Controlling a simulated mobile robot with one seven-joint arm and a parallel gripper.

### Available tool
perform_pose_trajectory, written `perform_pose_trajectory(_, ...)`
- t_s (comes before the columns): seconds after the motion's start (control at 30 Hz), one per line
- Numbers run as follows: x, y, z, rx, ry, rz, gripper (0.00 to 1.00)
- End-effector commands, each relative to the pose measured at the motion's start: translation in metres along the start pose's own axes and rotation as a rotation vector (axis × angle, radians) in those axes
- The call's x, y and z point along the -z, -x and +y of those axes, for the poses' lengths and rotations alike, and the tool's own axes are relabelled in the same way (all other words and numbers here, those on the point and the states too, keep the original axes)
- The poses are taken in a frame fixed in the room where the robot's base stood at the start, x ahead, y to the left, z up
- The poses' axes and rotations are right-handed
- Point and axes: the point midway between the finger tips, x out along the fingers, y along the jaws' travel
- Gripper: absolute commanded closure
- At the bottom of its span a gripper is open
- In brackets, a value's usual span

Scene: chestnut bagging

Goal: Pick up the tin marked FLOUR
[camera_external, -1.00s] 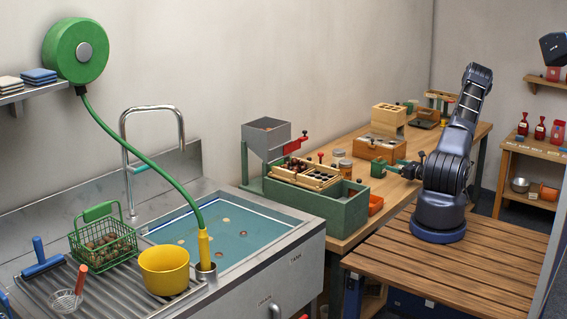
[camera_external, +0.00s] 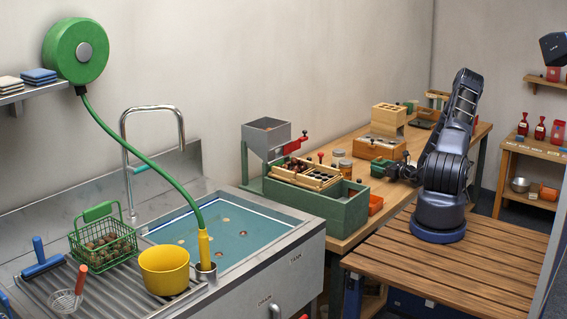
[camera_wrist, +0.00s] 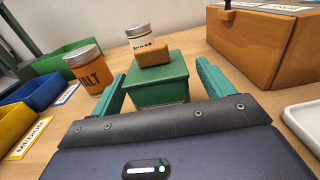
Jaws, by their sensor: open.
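No tin that I can read as FLOUR shows. In the wrist view an orange tin with a grey lid (camera_wrist: 88,72) stands at the left; its visible letters read "ALT". A pale tin (camera_wrist: 146,42) stands farther back, its label partly hidden by a brown block; I cannot read it with certainty. My gripper (camera_wrist: 162,70) is open. A green box (camera_wrist: 158,82) with the brown block (camera_wrist: 152,53) on top shows between its fingers; I cannot tell how far off it is. In the external view my gripper (camera_external: 397,171) is low over the bench, right of two small tins (camera_external: 345,166).
Blue bin (camera_wrist: 38,93), green bin (camera_wrist: 62,60) and yellow bin (camera_wrist: 14,124) line the left of the wrist view. A wooden chest (camera_wrist: 262,45) stands at back right, a white tray (camera_wrist: 304,122) at right.

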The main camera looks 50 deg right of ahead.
Motion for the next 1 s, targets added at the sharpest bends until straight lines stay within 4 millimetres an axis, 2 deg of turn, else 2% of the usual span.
perform_pose_trajectory(0.1, 0.0, -0.018, 0.002, -0.002, 0.001, -0.001, 0.2)
perform_pose_trajectory(0.2, 0.0, -0.027, 0.001, -0.001, 0.001, -0.001, 0.2)
perform_pose_trajectory(0.43, 0.0, -0.029, 0.001, 0.0, 0.0, 0.0, 0.2)
perform_pose_trajectory(0.47, 0.0, -0.029, 0.001, 0.0, 0.0, 0.0, 0.24)
perform_pose_trajectory(0.83, 0.0, -0.029, 0.001, 0.0, 0.0, 0.0, 0.97)
perform_pose_trajectory(0.87, 0.0, -0.029, 0.001, 0.0, 0.0, 0.0, 1.0)
perform_pose_trajectory(1.0, 0.0, -0.029, 0.001, 0.0, 0.0, -0.001, 1.0)
